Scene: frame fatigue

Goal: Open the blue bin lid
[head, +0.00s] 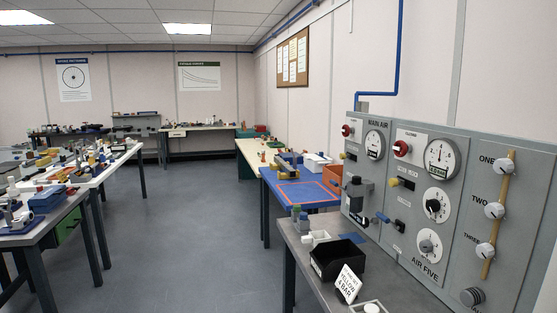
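I cannot single out a blue bin with a lid for certain. A small blue box-like object (47,199) sits on the grey table at the left; it is too small to tell whether it has a lid. A flat blue piece (353,238) lies on the grey bench behind a black open bin (323,268). Neither of my grippers is in view.
A grey control panel (420,268) with gauges and knobs stands at the right. Before it is the grey bench (296,247), with a white sign (348,284). A blue-topped table (318,203) holds an orange bin (334,178). The middle floor (185,235) is clear.

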